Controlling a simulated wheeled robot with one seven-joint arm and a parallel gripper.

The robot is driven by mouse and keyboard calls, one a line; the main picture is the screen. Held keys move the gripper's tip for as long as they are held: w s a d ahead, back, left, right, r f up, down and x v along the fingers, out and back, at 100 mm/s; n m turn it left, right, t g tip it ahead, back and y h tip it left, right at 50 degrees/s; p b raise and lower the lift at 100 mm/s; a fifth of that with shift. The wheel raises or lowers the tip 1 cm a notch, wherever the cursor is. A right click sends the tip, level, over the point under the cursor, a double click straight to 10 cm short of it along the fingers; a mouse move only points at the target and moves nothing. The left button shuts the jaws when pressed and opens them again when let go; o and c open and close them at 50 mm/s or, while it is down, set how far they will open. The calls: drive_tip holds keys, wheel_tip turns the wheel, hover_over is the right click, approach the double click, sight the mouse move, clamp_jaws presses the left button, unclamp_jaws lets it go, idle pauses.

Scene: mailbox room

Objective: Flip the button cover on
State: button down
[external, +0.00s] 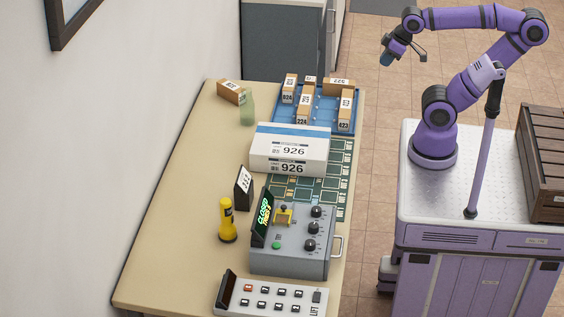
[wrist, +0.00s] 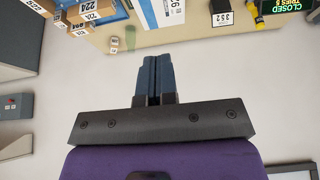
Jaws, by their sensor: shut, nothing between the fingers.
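A grey control box (external: 290,250) stands on the near part of the table. It has black knobs, a green button (external: 276,245), and a small yellow piece (external: 283,215) that may be the button cover; its exact position is too small to tell. A lit display (external: 264,217) on the box reads "CLOSED"; part of it also shows in the wrist view (wrist: 284,8). My gripper (external: 386,60) is raised high beyond the table's right side, far from the box. In the wrist view its dark fingers (wrist: 153,80) are together and empty.
A large white box marked 926 (external: 290,150) and a blue tray (external: 318,117) with several small boxes stand farther back. A yellow flashlight (external: 227,220), a green bottle (external: 247,108) and a switch panel (external: 270,296) are also on the table (external: 170,240). Its left side is mostly clear.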

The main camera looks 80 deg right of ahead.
drive_tip(key=w+a+r+n+g+h, duration=0.1)
drive_tip(key=w+a+n+g, duration=0.1)
drive_tip(key=w+a+n, duration=0.35)
drive_tip(key=w+a+r+n+g+h, duration=0.1)
drive_tip(key=w+a+n+g, duration=0.1)
drive_tip(key=w, duration=0.7)
drive_tip(key=w+a+f+n+h, duration=0.5)
drive_tip(key=w+a, duration=0.5)
drive_tip(key=a, duration=0.4)
drive_tip(key=w+a+f+n+t+h, duration=0.1)
drive_tip(key=a+f+n+h, duration=0.15)
drive_tip(key=a+f, duration=0.5)
drive_tip(key=w+a+f+n+h, duration=0.1)
drive_tip(key=a+f+n, duration=0.3)
drive_tip(key=a, duration=0.6)
drive_tip(key=s+a+f+n+t+h, duration=0.1)
drive_tip(key=s+a+f, duration=0.1)
drive_tip(key=a+f, duration=0.2)
drive_tip(key=s+a+f+n+t+h, duration=0.1)
drive_tip(key=s+a+f, duration=0.1)
drive_tip(key=a+f, duration=0.3)
drive_tip(key=s+a+f+n+t+h, duration=0.1)
drive_tip(key=s+a+f+n+t, duration=0.1)
drive_tip(key=a+f, duration=0.2)
drive_tip(key=shift+a+f, duration=0.3)
drive_tip(key=shift+a, duration=0.45)
drive_tip(key=shift+s+a+f+t, duration=0.2)
drive_tip(key=shift+a+f+t, duration=0.1)
drive_tip(key=shift+f, duration=0.05)
